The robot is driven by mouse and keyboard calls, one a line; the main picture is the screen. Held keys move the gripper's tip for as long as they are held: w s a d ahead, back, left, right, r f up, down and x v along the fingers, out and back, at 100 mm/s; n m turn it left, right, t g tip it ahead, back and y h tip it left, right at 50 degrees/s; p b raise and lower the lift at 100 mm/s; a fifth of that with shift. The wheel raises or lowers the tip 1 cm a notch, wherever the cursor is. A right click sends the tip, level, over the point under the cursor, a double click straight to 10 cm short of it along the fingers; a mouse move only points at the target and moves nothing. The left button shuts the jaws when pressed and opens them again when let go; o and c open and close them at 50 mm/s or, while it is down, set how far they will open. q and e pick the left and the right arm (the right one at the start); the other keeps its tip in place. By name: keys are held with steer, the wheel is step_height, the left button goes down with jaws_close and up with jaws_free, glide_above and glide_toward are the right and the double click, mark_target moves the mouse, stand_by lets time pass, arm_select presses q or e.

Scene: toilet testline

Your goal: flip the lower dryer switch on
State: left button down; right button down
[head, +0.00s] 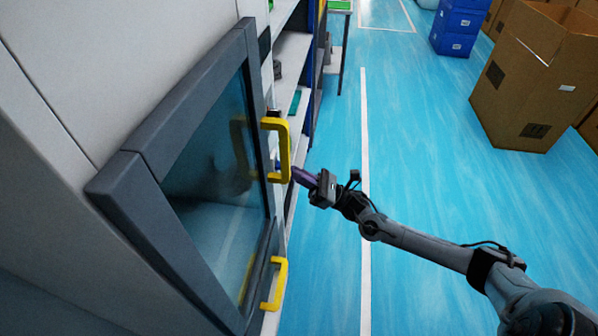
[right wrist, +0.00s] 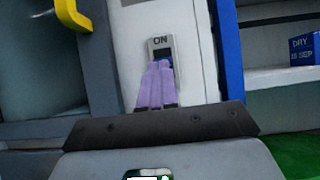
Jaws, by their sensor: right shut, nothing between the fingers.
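The dryer switch (right wrist: 160,42) sits on a pale panel in the right wrist view, with "ON" printed at its top and a blue part below. My right gripper (right wrist: 160,66) is shut and empty, its purple fingers covering the lower part of the switch. Whether the tips touch it, and the rocker's position, I cannot tell. In the head view my right gripper (head: 296,173) points left at the panel, beside the upper yellow handle (head: 285,150). The dryer (head: 140,190) has a grey-framed glass door. My left gripper is not in view.
A lower yellow handle (head: 279,283) juts from the dryer's edge. Shelves (head: 292,55) stand beyond the panel, with a blue box (right wrist: 304,48) on one. A cardboard box (head: 520,95) and blue crates (head: 457,28) stand at the upper right. The blue floor between is clear.

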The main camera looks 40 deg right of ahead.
arm_select(q)
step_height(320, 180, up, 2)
steer(key=shift+p, duration=0.8)
arm_select(e)
steer(key=shift+r+g, duration=0.25)
steer(key=shift+g, duration=0.25)
